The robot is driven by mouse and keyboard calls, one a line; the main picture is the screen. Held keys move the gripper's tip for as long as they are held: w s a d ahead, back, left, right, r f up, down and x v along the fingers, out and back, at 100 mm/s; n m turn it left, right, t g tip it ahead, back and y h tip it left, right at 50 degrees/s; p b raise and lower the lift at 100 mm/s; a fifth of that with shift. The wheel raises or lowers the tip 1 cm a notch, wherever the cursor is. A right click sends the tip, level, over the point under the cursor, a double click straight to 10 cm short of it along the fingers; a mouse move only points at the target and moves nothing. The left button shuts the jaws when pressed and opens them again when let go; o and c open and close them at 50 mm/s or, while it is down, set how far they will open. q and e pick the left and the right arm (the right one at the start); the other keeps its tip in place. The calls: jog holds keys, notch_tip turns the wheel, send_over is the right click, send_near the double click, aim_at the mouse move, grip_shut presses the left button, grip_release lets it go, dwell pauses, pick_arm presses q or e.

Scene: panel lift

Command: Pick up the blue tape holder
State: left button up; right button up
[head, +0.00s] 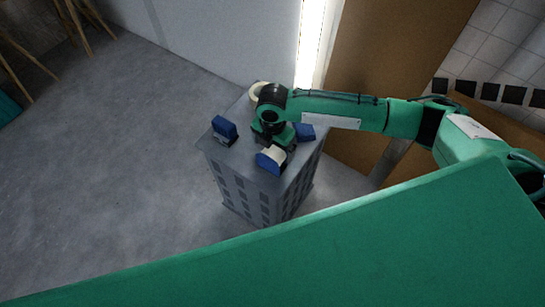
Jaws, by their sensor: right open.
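Three blue items stand on a grey pedestal (218,150). One blue holder (224,127) is at the left edge of the top. A second blue holder (267,163), with a white part at its upper side, is near the front corner. A third blue item (305,132) is at the right, partly hidden by my right arm. Which one is the tape holder is too small to tell. My right gripper (277,146) is open over the middle of the top, close behind the front holder. Its fingertips are mostly hidden by the wrist. My left gripper is not in view.
A cream ring-shaped item (256,90) lies at the back of the top, partly behind my wrist. A brown panel (385,50) and a pale wall (215,35) stand behind. Wooden legs (78,25) are at upper left. The grey floor (110,150) at left is clear.

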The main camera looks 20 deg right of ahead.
notch_tip(320, 180, down, 5)
jog(key=shift+s+a+f, duration=0.1)
jog(key=shift+s+f, duration=0.05)
jog(key=c, duration=1.3)
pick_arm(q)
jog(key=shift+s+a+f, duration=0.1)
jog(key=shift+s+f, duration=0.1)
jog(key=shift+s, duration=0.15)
pick_arm(e)
jog(key=shift+o, duration=0.2)
jog(key=shift+r, duration=0.2)
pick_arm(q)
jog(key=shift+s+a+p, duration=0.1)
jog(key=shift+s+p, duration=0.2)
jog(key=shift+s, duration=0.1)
pick_arm(e)
notch_tip(320, 180, up, 20)
jog(key=shift+f, duration=0.15)
